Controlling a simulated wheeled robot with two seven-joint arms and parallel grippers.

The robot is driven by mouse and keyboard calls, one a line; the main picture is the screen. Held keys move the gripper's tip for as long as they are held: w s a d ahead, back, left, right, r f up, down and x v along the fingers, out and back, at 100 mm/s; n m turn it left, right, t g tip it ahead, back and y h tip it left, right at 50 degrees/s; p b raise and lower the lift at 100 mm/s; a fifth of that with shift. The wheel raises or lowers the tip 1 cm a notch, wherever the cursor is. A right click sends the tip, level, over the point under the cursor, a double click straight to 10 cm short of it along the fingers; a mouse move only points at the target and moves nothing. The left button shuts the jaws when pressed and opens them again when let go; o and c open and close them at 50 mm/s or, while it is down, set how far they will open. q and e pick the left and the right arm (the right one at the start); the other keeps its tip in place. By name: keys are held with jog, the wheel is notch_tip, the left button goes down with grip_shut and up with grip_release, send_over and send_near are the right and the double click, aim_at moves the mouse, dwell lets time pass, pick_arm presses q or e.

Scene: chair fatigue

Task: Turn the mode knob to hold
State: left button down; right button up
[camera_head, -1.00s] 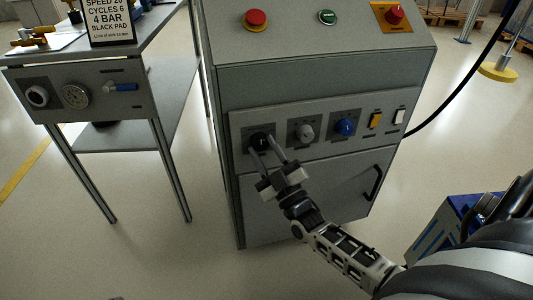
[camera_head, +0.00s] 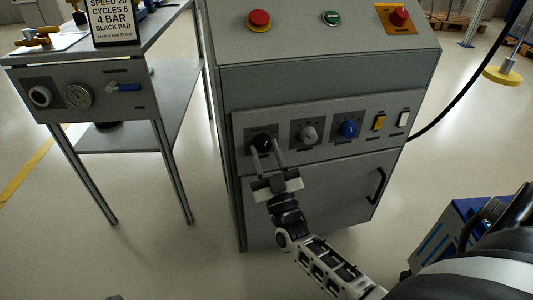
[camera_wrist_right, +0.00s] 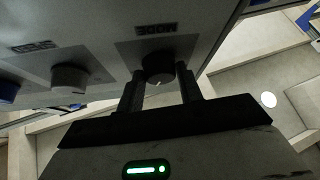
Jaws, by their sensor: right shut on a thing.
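The mode knob (camera_head: 264,141) is the black round knob at the left end of the cabinet's knob row. In the right wrist view the knob (camera_wrist_right: 158,66) sits below an upside-down "MODE" label (camera_wrist_right: 156,28), with a small pale mark on it. My right gripper (camera_head: 266,148) reaches it from below, one finger on each side, shut on it. The wrist view shows the same gripper (camera_wrist_right: 160,74) with its fingers flanking the knob. The knob's position markings are too small to read. My left gripper is not in view.
A grey speed knob (camera_head: 308,134), a blue knob (camera_head: 348,129), a yellow switch (camera_head: 379,122) and a white switch (camera_head: 403,118) continue the row. A red button (camera_head: 259,20) is above. A side table (camera_head: 140,70) stands left. A door handle (camera_head: 376,185) is below right.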

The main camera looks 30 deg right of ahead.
jog(key=o, duration=1)
jog(key=v, duration=1.2)
jog(key=shift+p, duration=0.35)
